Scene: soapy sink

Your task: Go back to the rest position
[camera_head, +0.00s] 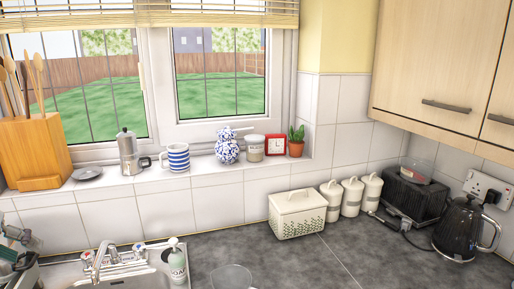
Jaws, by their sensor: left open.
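My right gripper is not in view. The sink has a chrome mixer tap (100,260), and a soap bottle (177,262) stands upright at its right end. Most of the basin is below the frame.
A clear round container (232,277) stands on the dark worktop (345,255). A cream bread bin (298,212), several canisters, a black toaster (414,196) and a black kettle (464,230) line the back. The windowsill holds mugs and pots.

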